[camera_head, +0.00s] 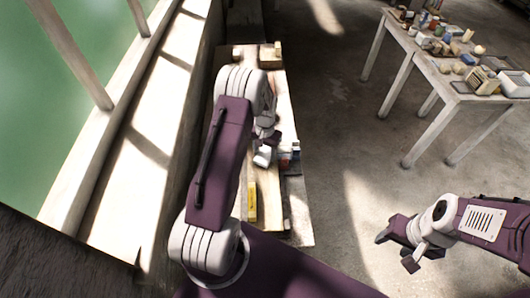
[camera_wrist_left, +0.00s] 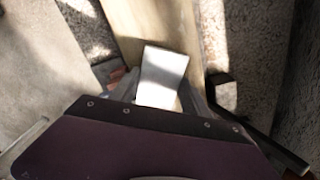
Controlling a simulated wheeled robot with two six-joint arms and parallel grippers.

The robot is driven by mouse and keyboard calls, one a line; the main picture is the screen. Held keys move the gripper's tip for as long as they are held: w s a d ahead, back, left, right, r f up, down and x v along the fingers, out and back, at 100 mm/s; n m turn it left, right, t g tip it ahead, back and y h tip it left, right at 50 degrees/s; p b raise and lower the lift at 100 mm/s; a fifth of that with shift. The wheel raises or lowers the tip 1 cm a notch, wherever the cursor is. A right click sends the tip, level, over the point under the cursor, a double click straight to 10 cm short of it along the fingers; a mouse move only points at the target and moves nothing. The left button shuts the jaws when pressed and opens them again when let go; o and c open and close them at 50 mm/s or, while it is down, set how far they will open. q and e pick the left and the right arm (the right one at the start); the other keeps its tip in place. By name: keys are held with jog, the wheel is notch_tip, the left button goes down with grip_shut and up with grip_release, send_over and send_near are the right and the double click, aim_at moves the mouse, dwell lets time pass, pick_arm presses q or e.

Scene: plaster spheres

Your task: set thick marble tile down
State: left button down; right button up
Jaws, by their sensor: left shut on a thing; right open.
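The marble tile is a pale, thick block (camera_wrist_left: 163,75) between the fingers of my left gripper in the left wrist view. In the head view the tile (camera_head: 262,157) is a small white shape below the left wrist. My left gripper (camera_head: 266,150) is shut on it, above a long wooden bench (camera_head: 299,213). A wooden plank (camera_wrist_left: 150,22) lies beneath the tile in the wrist view; I cannot tell whether they touch. My right gripper (camera_head: 396,250) is open and empty over the floor at the right.
A yellow item (camera_head: 252,201) lies on the near part of the bench, and small dark and blue items (camera_head: 295,151) sit by its right edge. Wooden blocks (camera_head: 267,57) stand at its far end. A cluttered table (camera_head: 447,85) stands far right. A window wall borders the left.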

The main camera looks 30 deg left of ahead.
pick_arm(q)
jog(key=shift+f+b, duration=0.45)
jog(key=shift+f, duration=0.25)
dwell(0.6)
jog(key=shift+c, duration=2.2)
grip_release()
jog(key=shift+r+p, duration=1.7)
jog(key=shift+r, duration=0.4)
jog(key=shift+f, duration=0.1)
